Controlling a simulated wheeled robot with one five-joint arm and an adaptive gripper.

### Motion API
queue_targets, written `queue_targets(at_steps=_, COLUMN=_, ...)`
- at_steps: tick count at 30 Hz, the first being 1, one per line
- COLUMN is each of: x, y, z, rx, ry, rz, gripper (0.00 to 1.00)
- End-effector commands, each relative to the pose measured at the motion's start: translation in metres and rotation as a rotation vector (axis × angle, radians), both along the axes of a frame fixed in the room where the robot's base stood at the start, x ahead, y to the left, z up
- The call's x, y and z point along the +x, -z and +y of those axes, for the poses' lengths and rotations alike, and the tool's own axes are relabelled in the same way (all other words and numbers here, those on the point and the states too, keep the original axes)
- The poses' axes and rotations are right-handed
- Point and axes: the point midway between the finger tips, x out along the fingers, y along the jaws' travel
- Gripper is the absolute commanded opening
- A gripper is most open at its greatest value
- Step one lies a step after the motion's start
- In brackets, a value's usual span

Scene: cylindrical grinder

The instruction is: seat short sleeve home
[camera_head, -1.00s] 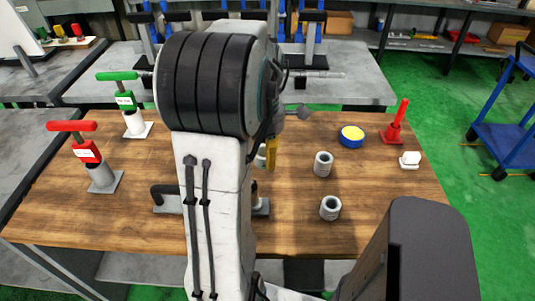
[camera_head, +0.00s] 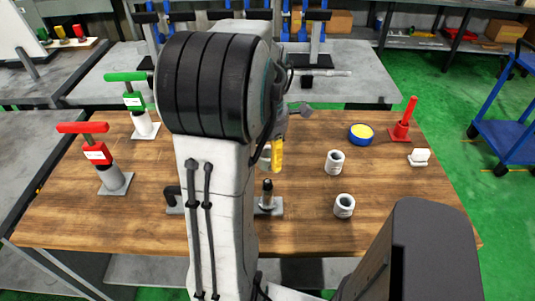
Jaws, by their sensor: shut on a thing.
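My gripper (camera_head: 277,152) shows only in part past my arm, with a yellow finger pointing down over the table. It is shut on a pale grey sleeve (camera_head: 265,158), mostly hidden behind my arm and the finger. Below it and apart from it, a dark upright pin (camera_head: 267,192) stands on a grey base plate (camera_head: 274,208), partly covered by my arm. Two more grey sleeves stand upright on the table to the right, one farther back (camera_head: 335,163) and one nearer (camera_head: 344,207). I cannot tell which sleeve is the short one.
The wooden table (camera_head: 120,220) also bears a red-handled tool (camera_head: 97,152), a green-handled tool (camera_head: 133,101), a blue-yellow round tin (camera_head: 361,134), a red post (camera_head: 402,122) and a small white block (camera_head: 419,157).

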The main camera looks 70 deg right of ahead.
Motion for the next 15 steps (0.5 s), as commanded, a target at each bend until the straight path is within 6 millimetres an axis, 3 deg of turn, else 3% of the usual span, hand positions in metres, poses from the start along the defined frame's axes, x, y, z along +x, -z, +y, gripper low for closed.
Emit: queue_targets(at_steps=15, x=0.000, y=0.015, z=0.000, rx=0.000, ry=-0.003, rz=0.000, gripper=0.13)
